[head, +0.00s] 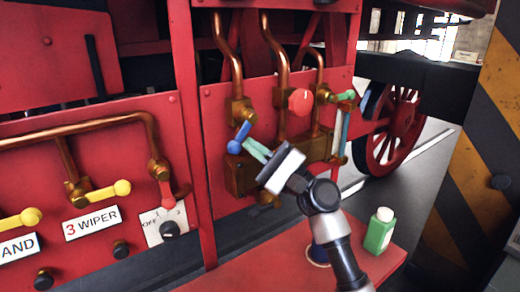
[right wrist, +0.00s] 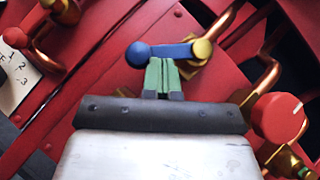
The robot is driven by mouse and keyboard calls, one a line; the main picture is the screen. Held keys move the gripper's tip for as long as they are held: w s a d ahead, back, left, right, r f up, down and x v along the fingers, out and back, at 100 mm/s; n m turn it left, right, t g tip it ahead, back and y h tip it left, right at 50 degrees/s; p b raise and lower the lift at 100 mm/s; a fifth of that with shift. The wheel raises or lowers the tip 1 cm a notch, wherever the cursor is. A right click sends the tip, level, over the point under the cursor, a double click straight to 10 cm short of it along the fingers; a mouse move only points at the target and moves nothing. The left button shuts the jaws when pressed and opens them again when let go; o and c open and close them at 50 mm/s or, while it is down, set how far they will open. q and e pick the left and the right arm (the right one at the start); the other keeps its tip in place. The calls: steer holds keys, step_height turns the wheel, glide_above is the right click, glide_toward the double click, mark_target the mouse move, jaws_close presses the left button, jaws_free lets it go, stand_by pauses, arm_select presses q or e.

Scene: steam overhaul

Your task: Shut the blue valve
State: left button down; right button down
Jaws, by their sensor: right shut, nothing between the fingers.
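The blue valve's lever (head: 241,134) sits on a brass body on the left pipe of the red panel. It slants down and left to a round blue knob (head: 234,147). In the right wrist view the blue lever (right wrist: 168,52) lies across the picture, knob at left and brass pivot at right. My right gripper (head: 248,144) has its green fingers shut together with nothing between them. Their tips are right at the lever near the knob; I cannot tell whether they touch. The fingers also show in the right wrist view (right wrist: 161,66). My left gripper is not in view.
A red round handle (head: 300,101) and a green lever (head: 345,96) are right of the blue valve. Yellow levers (head: 121,188) and a red lever (head: 166,193) are on the left. A green bottle (head: 380,230) stands on a red surface (head: 285,265) below. A striped post (head: 480,150) stands at right.

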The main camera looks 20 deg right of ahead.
steer(key=m+t, duration=0.1)
steer(key=a+m+t, duration=0.1)
steer(key=shift+s+r+m+h, duration=0.2)
steer(key=shift+m+h, duration=0.1)
steer(key=shift+m, duration=0.1)
steer(key=m+t+h, duration=0.1)
steer(key=m+t, duration=0.1)
steer(key=m, duration=0.1)
steer(key=a+m+t+h, duration=0.1)
steer(key=m+t, duration=0.1)
steer(key=shift+s+a+r+h, duration=0.1)
steer(key=shift+s+r+h, duration=0.1)
steer(key=shift+r+h, duration=0.1)
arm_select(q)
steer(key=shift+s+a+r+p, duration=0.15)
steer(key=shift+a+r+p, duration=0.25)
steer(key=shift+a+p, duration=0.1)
arm_select(e)
steer(key=m+t+h, duration=0.1)
steer(key=m, duration=0.1)
steer(key=r+m+t+h, duration=0.1)
steer(key=m+h, duration=0.1)
steer(key=a+m+t+h, duration=0.1)
steer(key=m, duration=0.1)
steer(key=shift+s+r+m+t+h, duration=0.15)
steer(key=shift+s+m+t+h, duration=0.15)
steer(key=shift+t+h, duration=0.1)
steer(key=shift+a+r, duration=0.1)
